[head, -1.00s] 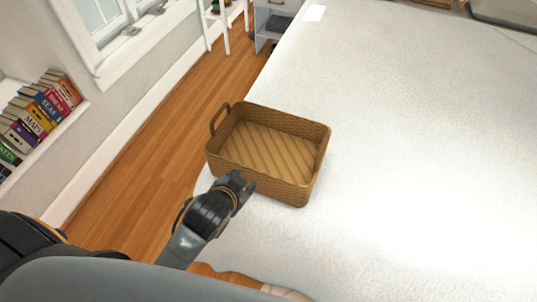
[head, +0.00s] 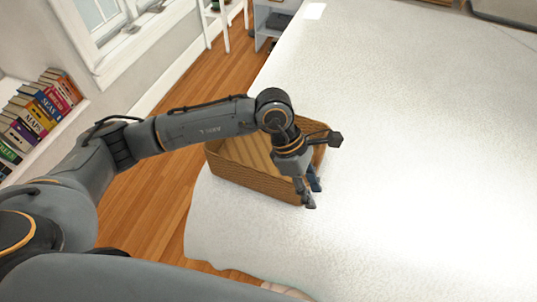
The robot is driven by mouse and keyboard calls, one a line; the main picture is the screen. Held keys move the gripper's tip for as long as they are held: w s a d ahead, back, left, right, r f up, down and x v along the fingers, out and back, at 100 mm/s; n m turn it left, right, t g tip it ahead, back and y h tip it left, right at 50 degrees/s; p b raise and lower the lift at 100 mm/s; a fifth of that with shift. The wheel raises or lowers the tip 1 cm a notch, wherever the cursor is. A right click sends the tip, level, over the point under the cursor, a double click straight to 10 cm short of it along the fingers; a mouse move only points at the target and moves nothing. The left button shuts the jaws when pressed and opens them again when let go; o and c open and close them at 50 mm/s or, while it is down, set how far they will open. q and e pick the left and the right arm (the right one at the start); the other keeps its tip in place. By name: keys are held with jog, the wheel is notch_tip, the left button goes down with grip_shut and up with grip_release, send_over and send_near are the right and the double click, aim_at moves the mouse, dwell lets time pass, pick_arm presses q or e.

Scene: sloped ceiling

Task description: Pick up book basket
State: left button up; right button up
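The book basket (head: 240,172) is a tan wicker basket standing upright on the white bed (head: 420,170), near its left edge. Its inside looks empty where it shows; my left arm hides much of its far side and its far-left handle. My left gripper (head: 313,196) points down at the basket's near right corner. Its fingers look apart, one nearer the front wall and one toward the right side. I cannot tell whether they straddle the rim or touch it. My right gripper is not in view.
A white ladder (head: 222,22) and a small cabinet (head: 270,22) stand at the back. The bed is clear to the right of the basket.

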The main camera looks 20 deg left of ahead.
aim_at(253, 169)
pick_arm(q)
jog(key=w+a+y, duration=0.2)
jog(key=a, duration=0.3)
jog(key=w+a+t+y, duration=0.1)
jog(key=w+a+y, duration=0.1)
jog(key=a, duration=0.3)
jog(key=w+a+y, duration=0.2)
jog(key=a+y, duration=0.1)
jog(key=a, duration=0.2)
jog(key=shift+w+f+t, duration=0.15)
jog(key=shift+f+t, duration=0.05)
jog(key=shift+t, duration=0.2)
jog(key=f, duration=0.3)
jog(key=a+f+p, duration=0.1)
jog(key=f, duration=0.3)
jog(key=shift+a, duration=0.2)
jog(key=shift+f, duration=0.55)
jog(key=shift+a+f+p, duration=0.1)
jog(key=shift+f+p, duration=0.2)
jog(key=shift+p, duration=0.2)
jog(key=f, duration=0.2)
jog(key=f+p, duration=0.1)
jog(key=shift+a+f, duration=0.3)
jog(key=shift+f, duration=0.45)
